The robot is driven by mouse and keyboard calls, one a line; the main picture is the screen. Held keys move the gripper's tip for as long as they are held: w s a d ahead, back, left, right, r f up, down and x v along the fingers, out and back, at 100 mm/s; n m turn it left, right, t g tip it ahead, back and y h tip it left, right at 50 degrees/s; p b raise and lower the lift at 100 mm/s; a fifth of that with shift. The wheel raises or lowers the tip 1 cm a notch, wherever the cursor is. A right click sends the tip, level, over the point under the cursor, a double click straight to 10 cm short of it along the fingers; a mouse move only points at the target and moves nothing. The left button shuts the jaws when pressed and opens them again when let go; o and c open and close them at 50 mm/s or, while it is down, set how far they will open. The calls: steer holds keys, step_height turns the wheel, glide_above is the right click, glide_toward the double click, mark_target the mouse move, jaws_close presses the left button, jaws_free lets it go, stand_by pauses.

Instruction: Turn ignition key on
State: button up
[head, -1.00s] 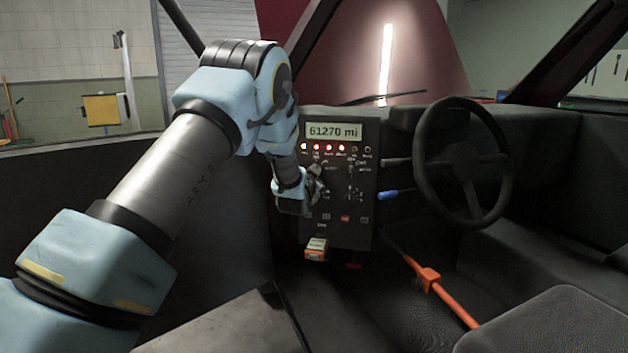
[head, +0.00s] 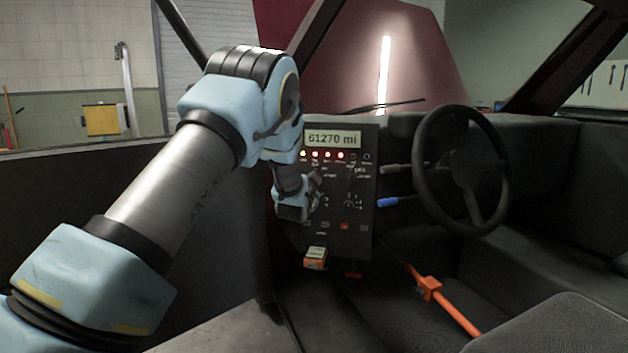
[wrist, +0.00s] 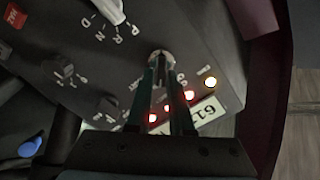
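The dashboard panel (head: 352,222) stands ahead, with a lit display (head: 333,138) reading 61270 mi and a row of lamps, several glowing red. In the wrist view a round silver ignition lock (wrist: 161,55) lies at my fingertips, with a dark, narrow key (wrist: 161,66) in it. My gripper (wrist: 161,72) has its two fingers close together on either side of the key and looks shut on it. In the head view my gripper (head: 316,190) is at the panel's left side, and my wrist hides the lock. The key's exact angle is hard to make out.
A white selector lever (wrist: 110,12) marked P R N D is near the lock, with a dark knob (wrist: 60,70) on the panel. The steering wheel (head: 461,170), a blue-tipped stalk (head: 388,202) and an orange lever (head: 430,289) are to the right. An orange-white switch (head: 316,257) juts out below.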

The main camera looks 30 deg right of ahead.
steer(key=o, duration=0.3)
steer(key=b+v, duration=0.1)
steer(key=v, duration=0.9)
steer(key=shift+s+a, duration=0.3)
